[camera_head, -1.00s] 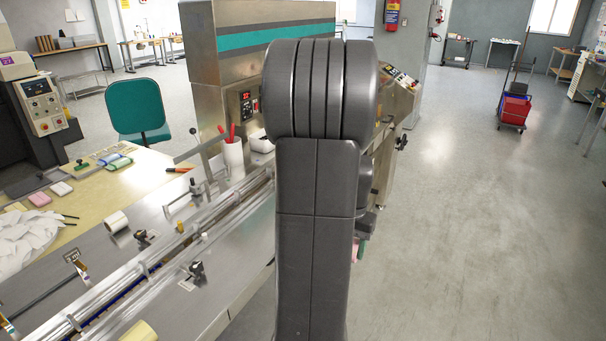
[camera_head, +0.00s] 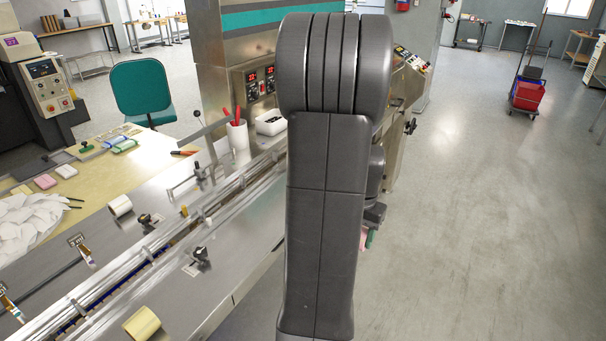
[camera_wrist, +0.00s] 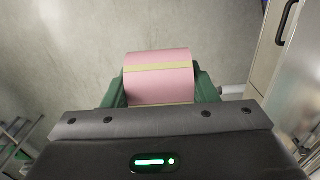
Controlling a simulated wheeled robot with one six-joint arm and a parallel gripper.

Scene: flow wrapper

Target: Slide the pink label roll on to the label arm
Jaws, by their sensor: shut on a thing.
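The pink label roll (camera_wrist: 158,88), with a yellowish band across it, sits between the green fingers of my gripper (camera_wrist: 159,73) in the wrist view. My gripper is shut on it and holds it clear above the floor. In the head view my own arm hides most of the gripper; only a bit of the pink roll (camera_head: 363,239) and a green finger (camera_head: 370,238) show beside the arm. A pale short bar (camera_wrist: 232,89) shows right of the right finger in the wrist view; I cannot tell if it is the label arm.
The steel wrapper machine (camera_head: 222,75) stands behind and left of my arm, with its conveyor (camera_head: 150,255) running to the lower left. A cabinet side (camera_wrist: 268,50) stands at right in the wrist view.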

